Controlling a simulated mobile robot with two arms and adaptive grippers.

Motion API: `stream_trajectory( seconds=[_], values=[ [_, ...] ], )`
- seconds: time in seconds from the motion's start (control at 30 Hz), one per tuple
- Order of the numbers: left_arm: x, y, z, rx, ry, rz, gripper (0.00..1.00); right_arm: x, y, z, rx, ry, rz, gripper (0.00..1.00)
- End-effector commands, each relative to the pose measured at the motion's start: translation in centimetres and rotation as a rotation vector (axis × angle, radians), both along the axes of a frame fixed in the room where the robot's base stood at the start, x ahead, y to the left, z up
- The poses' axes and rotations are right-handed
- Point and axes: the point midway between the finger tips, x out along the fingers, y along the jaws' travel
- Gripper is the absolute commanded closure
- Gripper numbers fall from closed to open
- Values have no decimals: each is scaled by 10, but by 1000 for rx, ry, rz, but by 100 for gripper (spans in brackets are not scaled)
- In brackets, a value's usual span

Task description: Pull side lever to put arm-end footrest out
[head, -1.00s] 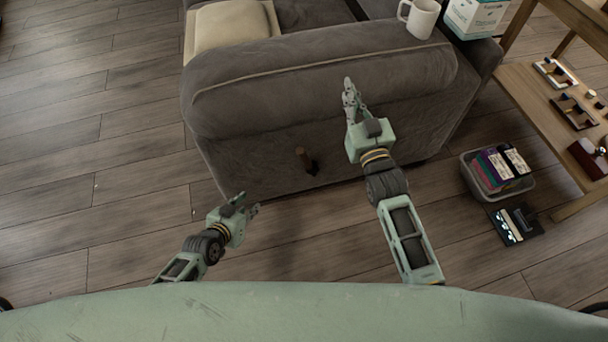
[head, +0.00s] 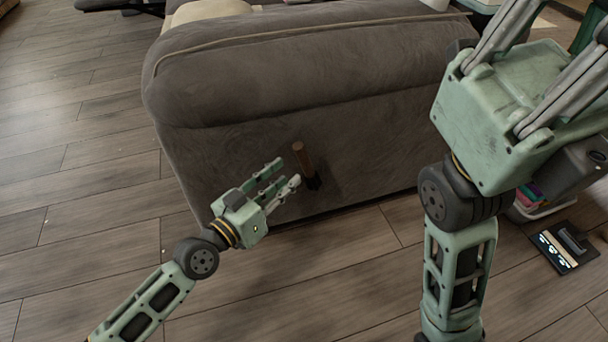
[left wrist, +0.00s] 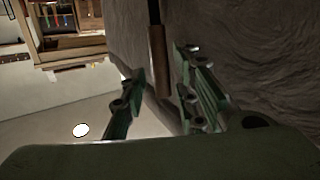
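The side lever (head: 302,157), a short brown wooden handle on a dark mount, sticks out low on the end panel of the grey sofa arm (head: 300,75). My left gripper (head: 287,173) is open, its fingertips close to the lever on its left side. In the left wrist view the lever (left wrist: 159,62) shows between the two spread fingers; contact cannot be told. No extended footrest shows on the sofa arm's end. My right gripper (head: 540,75) is large in the right foreground, fingers pointing up and right, with its tips cut off by the frame.
A black tray (head: 566,247) lies on the floor at the right, near a bin (head: 533,208) partly hidden by my right gripper. Bare wooden floor (head: 80,190) lies left of and in front of the sofa. A cushion (head: 205,11) is at the top.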

Motion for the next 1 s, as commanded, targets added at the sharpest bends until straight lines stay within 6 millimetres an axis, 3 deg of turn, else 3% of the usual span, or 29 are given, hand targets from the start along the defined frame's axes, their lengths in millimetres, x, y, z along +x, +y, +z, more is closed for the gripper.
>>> stream_trajectory(
  seconds=[0.5, 0.9, 1.0],
  values=[
    [54, -44, 1, -3, -2, 1, 72, -12, 1, 3, -1, -42, -2, 100],
    [60, -49, 1, -1, -1, -1, 72, -13, 1, 5, -4, -43, -2, 100],
    [59, -49, 1, -1, -1, -1, 81, -13, 1, 5, -4, -43, -2, 100]
  ],
)
